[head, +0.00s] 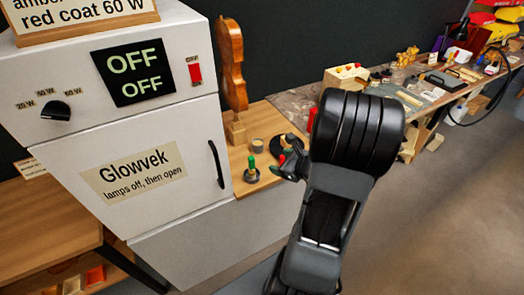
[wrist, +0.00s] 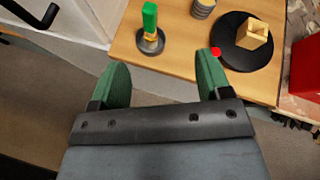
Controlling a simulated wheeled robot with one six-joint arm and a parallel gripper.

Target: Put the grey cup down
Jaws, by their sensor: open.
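A small grey ribbed cylinder, perhaps the grey cup (head: 258,145), stands on the wooden bench top. It also shows at the top edge of the wrist view (wrist: 203,8), partly cut off. My gripper (head: 287,166) is beside the bench's near edge, by the black disc. In the wrist view its two green fingers (wrist: 161,60) are spread wide with nothing between them. The cylinder is beyond the fingertips and apart from them. No other grey cup shows clearly.
A green-handled tool on a round grey base (wrist: 150,40) and a black disc (wrist: 228,58) carrying a wooden block (wrist: 255,37) stand near the fingers. A white Glowvek cabinet (head: 150,217) and a violin (head: 231,70) are at left. A cluttered bench (head: 300,97) extends right.

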